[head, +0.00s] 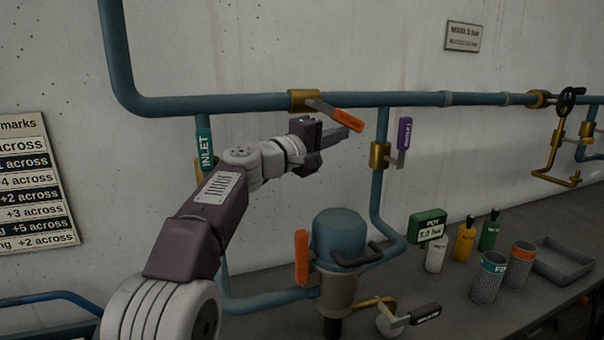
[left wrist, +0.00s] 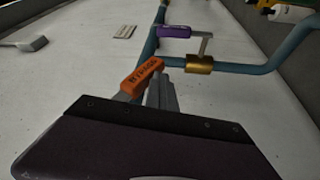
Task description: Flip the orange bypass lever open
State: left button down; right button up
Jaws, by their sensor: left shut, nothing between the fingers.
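An orange-handled lever (head: 346,119) sits on a brass valve (head: 303,99) in the horizontal blue pipe. Its handle slants down to the right, away from the pipe line. In the left wrist view the orange handle (left wrist: 142,78) carries dark lettering too small to read surely. My left gripper (head: 345,141) is shut and empty, its fingertips just below the handle in the head view. In the left wrist view the grey fingers (left wrist: 162,95) show right beside the handle; I cannot tell whether they touch. My right gripper is in neither view.
A second orange lever (head: 302,258) stands upright beside the blue-capped vessel (head: 338,235) below. Bottles, mesh cups (head: 487,281) and a grey tray (head: 565,260) stand on the counter at right.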

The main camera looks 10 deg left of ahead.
aim_at(349, 121)
pick_arm(q)
jog(key=shift+w+d+r+n+t+h+b, duration=0.2)
jog(key=shift+w+d+r+n+t+b, duration=0.1)
jog(key=shift+d+r+t+b, duration=0.3)
jog(key=shift+w+d+r+n+t+h+b, duration=0.25)
jog(key=shift+r+t+b, duration=0.15)
jog(key=shift+r+b, duration=0.25)
jog(key=shift+w+d+r, duration=0.1)
jog(key=shift+r, duration=0.05)
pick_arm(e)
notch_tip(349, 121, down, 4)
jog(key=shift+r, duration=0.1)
